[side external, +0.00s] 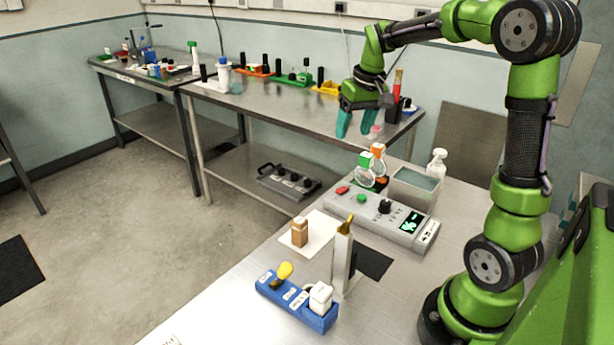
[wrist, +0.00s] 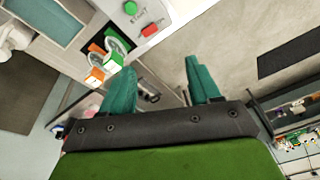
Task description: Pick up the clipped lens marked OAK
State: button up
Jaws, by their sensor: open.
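Two clipped round lenses stand side by side behind the control box, one with a green clip (side external: 365,160) and one with an orange clip (side external: 378,150). In the wrist view the green clip (wrist: 114,62) and an orange clip (wrist: 97,73) show left of my fingers, close to the left fingertip. The marking on the clips is too small to read, so I cannot tell which is OAK. My gripper (side external: 357,122) is open and empty, with teal fingers pointing down, above and a little left of the lenses in the side view. It also shows in the wrist view (wrist: 157,72).
The control box (side external: 382,214) with buttons, knob and display stands in front of the lenses. A grey open bath (side external: 414,188) and a white spray bottle (side external: 437,163) stand right of them. A blue rack (side external: 285,293) and an upright metal post (side external: 342,258) are nearer the front.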

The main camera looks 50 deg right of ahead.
aim_at(365, 155)
jog(key=w+d+f+n+g, duration=0.1)
jog(key=d+n, duration=0.2)
jog(key=d, duration=0.3)
jog(key=w+d+n+g, duration=0.1)
jog(key=w+d+n, duration=0.1)
jog(key=d, duration=0.4)
jog(key=f, duration=1)
jog(key=shift+s+a+f, duration=0.1)
jog(key=shift+s+f, duration=0.1)
jog(key=shift+s, duration=0.05)
jog(key=shift+s+f, duration=0.2)
jog(key=shift+f, duration=2.55)
